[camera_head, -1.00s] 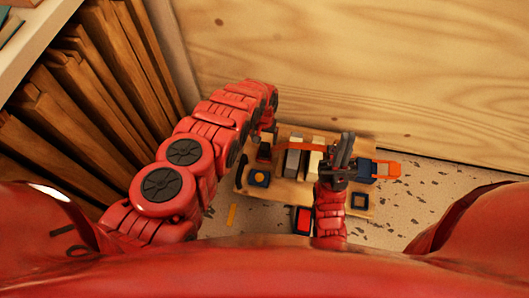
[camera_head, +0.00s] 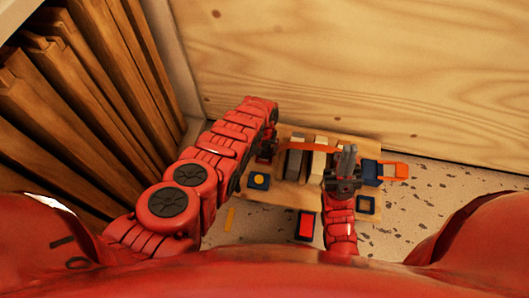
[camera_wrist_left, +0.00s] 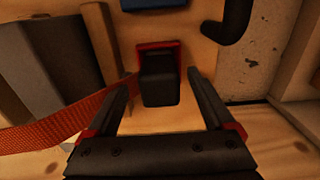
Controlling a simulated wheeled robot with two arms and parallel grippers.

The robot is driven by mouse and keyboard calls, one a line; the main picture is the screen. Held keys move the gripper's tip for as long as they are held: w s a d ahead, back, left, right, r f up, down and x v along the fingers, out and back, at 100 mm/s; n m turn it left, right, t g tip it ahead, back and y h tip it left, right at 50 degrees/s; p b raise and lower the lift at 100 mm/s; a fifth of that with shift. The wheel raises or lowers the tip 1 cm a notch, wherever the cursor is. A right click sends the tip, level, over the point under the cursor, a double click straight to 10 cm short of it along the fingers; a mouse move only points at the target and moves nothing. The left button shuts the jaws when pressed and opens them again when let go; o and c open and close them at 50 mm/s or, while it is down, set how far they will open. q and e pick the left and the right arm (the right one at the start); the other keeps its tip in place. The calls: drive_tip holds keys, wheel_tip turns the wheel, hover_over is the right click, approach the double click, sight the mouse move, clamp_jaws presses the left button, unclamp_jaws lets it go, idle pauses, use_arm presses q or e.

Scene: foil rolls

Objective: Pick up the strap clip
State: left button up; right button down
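A black block on a red base, which looks like the strap clip (camera_wrist_left: 159,78), stands on the wooden board in the left wrist view. In the head view it is a small dark and red shape (camera_head: 266,147), partly hidden by my left arm. An orange strap (camera_wrist_left: 75,119) runs towards it from the left. My left gripper (camera_wrist_left: 158,92) is open, with its fingers on either side of the block's near end; contact cannot be told. My right gripper (camera_head: 346,158) is over the board's right half; its dark fingers look close together, and their opening is unclear.
The wooden board (camera_head: 297,199) carries grey and cream blocks (camera_head: 318,162), a blue piece with a yellow disc (camera_head: 258,181), and a blue and orange piece (camera_head: 393,171). A red-topped block (camera_head: 306,226) lies at its near edge. A wooden wall (camera_head: 380,70) stands behind.

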use_arm(q)
clamp_jaws()
idle(0.3)
